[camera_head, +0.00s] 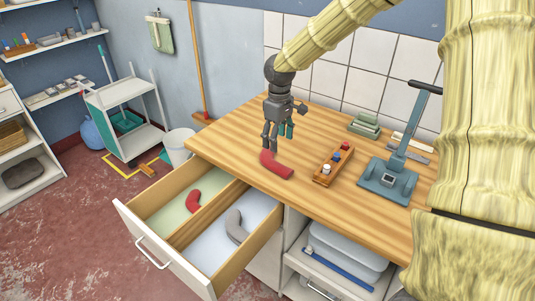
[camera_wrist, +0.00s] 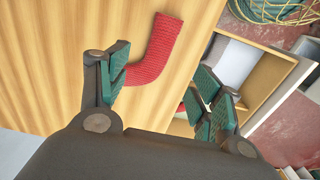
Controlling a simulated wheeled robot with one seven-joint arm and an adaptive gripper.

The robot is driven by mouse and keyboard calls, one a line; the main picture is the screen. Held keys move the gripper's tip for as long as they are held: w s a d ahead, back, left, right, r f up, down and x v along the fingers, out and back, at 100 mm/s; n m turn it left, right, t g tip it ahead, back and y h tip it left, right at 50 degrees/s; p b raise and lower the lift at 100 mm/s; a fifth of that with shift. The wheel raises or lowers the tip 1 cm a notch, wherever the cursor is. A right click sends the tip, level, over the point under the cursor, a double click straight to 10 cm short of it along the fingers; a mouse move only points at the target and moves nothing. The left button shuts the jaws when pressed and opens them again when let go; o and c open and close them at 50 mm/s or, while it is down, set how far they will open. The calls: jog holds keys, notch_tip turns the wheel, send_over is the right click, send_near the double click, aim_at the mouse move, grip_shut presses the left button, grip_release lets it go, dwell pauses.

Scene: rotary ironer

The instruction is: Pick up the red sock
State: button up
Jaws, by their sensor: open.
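A red, ribbed, bent sock (camera_head: 277,166) lies on the wooden countertop (camera_head: 225,145) near its front edge. In the wrist view the red sock (camera_wrist: 158,48) runs up from the left finger, which covers its lower end. My gripper (camera_head: 273,143) is open and points down just above the sock's far end; whether it touches cannot be told. Its green-padded fingers (camera_wrist: 160,92) are spread with nothing held. A second red sock (camera_head: 194,201) lies in the left compartment of the open drawer (camera_head: 157,240). A grey sock (camera_head: 236,226) lies in the right compartment.
A wooden block with coloured knobs (camera_head: 333,165) stands right of the sock. A blue-green press with a lever (camera_head: 390,180) stands farther right. The open drawer juts out below the counter's front edge. The counter's left end is clear.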

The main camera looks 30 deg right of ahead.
jog(key=p, duration=0.1)
send_over(276, 164)
jog(key=shift+d+f, duration=0.1)
jog(key=shift+f, duration=2.6)
jog(key=shift+s+f+p, duration=0.1)
jog(key=shift+f+p, duration=0.25)
jog(key=shift+w+f+p, duration=0.2)
jog(key=shift+f+p, duration=0.4)
jog(key=shift+f, duration=1.7)
jog(key=c, duration=0.8)
